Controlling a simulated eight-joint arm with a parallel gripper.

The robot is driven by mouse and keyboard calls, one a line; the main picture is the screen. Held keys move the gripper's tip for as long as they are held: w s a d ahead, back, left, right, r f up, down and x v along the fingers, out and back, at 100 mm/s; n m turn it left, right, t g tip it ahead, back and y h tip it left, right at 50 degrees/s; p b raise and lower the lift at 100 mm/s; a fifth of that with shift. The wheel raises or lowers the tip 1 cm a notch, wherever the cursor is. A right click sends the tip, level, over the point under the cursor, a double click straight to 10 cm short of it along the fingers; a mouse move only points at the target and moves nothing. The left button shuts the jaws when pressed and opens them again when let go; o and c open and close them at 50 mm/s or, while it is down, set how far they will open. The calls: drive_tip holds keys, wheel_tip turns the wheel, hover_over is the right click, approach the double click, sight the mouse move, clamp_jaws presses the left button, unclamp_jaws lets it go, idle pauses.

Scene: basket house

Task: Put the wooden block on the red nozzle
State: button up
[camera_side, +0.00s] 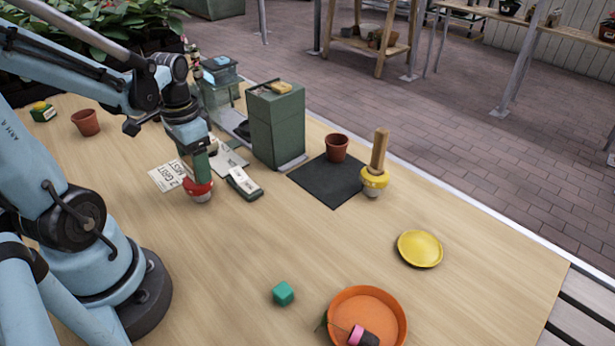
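The wooden block (379,150) is a tall tan piece. It stands slightly tilted on top of a yellow nozzle (374,180), to the right of the dark mat. The red nozzle (198,190) is on the table at left centre, beside a printed card. A green upright piece (199,166) sits on top of it, directly below my gripper (192,148). My gripper points down at the green piece and is far left of the wooden block. The fingers are too small and dark to tell whether they hold the green piece.
A black mat (328,183) bears a terracotta pot (337,148). A tall green box (276,128) stands behind the red nozzle. The centre table is clear.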

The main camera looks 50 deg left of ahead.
drive_tip(key=o, duration=0.5)
drive_tip(key=shift+c, duration=0.2)
drive_tip(key=shift+r, duration=0.1)
wheel_tip(320, 180, up, 12)
drive_tip(key=w+d+f+t, duration=0.2)
drive_tip(key=w+d+t, duration=0.1)
drive_tip(key=d, duration=0.3)
drive_tip(key=w+d+f+t, duration=0.2)
drive_tip(key=w+d+t, duration=0.1)
drive_tip(key=d, duration=0.4)
drive_tip(key=shift+w+f+t, duration=0.25)
drive_tip(key=shift+t, duration=0.35)
